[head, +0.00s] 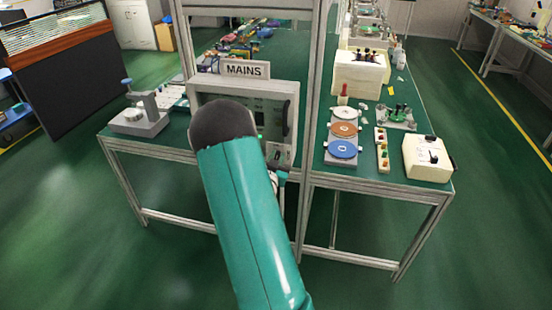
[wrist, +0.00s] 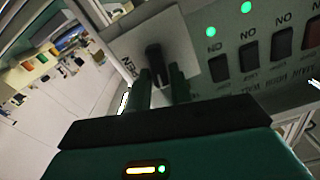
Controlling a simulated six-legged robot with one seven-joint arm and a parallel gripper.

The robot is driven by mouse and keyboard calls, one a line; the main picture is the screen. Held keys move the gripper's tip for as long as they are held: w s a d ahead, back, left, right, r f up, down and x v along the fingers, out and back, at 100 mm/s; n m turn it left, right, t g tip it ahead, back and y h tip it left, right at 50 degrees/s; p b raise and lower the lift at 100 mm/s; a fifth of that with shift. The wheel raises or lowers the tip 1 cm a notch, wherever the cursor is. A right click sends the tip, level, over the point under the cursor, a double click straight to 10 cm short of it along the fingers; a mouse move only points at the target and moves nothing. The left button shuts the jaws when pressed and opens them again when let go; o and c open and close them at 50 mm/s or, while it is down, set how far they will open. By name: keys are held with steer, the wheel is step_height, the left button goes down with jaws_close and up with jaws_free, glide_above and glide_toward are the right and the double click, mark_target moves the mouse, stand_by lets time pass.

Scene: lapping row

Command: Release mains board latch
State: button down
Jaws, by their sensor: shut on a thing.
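The grey mains board (head: 272,91) stands on the bench under a MAINS sign (head: 244,69). My teal arm covers much of its front in the head view. In the wrist view the board fills the upper right. The latch (wrist: 154,56) is a dark upright knob on a pale plate (wrist: 181,40), beside lettering of which "EN" is legible. My gripper (wrist: 163,84) has its two dark green fingers on either side of the knob and is shut on it. The contact is partly in shadow.
Dark rocker switches (wrist: 251,56) marked ON sit right of the latch, with green lamps (wrist: 246,7) above. A metal post (head: 314,90) rises beside the board. A grey stand (head: 140,118) is at left; coloured discs (head: 343,149) and a cream box (head: 428,160) are at right.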

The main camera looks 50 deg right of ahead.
steer(key=shift+s+d+f+m, duration=0.1)
steer(key=shift+s+f+m, duration=0.1)
steer(key=shift+m, duration=2.35)
steer(key=shift+s+d+f+m, duration=0.1)
steer(key=shift+f+m, duration=0.1)
steer(key=shift+m, duration=2.4)
steer(key=shift+s+f+m, duration=0.15)
steer(key=shift+f+m, duration=0.05)
steer(key=shift+m, duration=2.35)
steer(key=c, duration=1.4)
jaws_free()
steer(key=shift+o, duration=0.2)
steer(key=shift+a, duration=0.1)
steer(key=v, duration=1.3)
steer(key=shift+s+a, duration=0.15)
steer(key=shift+a, duration=0.15)
